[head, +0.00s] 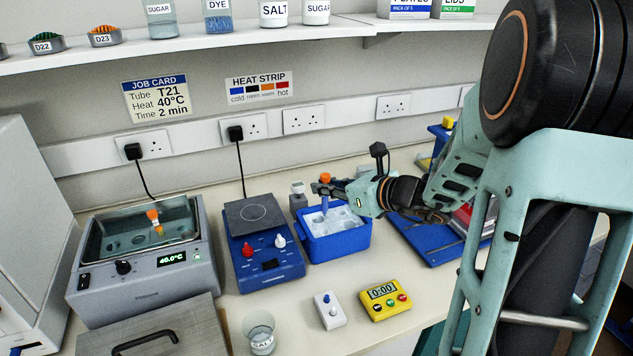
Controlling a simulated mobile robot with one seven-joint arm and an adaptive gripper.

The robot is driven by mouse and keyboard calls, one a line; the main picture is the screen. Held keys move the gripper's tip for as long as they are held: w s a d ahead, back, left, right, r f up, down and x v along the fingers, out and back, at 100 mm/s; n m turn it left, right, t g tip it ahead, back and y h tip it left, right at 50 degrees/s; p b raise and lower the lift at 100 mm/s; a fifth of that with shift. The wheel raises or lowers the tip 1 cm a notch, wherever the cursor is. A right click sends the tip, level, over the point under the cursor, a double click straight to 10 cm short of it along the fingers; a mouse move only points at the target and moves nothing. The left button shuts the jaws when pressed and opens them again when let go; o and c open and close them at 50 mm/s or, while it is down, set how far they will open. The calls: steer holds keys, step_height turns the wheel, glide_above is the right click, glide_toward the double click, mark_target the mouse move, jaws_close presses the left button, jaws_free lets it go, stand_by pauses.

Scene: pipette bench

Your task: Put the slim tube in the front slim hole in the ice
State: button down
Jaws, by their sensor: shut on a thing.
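The slim tube (325,203) has an orange cap and a bluish body. My gripper (326,188) comes in from the right and is shut on it just below the cap. The tube hangs roughly upright over the back-left part of the blue ice box (340,248). The ice box is filled with pale ice with several holes in it. The tube's lower tip is near the ice surface; I cannot tell whether it is inside a hole. The front slim hole is too small to make out clearly.
A blue hotplate (264,262) stands left of the ice box. A water bath (142,272) with another orange-capped tube (153,217) is further left. A white switch box (329,311) and yellow timer (385,299) lie in front. A blue tray (430,243) is right.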

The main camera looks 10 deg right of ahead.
mark_target(324, 214)
steer(key=shift+f+b, duration=3.2)
steer(key=shift+f, duration=0.8)
steer(key=shift+f, duration=0.1)
steer(key=shift+f+b, duration=1.05)
steer(key=shift+b, duration=0.05)
steer(key=c, duration=1.9)
jaws_free()
steer(key=shift+c, duration=0.2)
steer(key=v, duration=1.2)
steer(key=shift+d, duration=0.1)
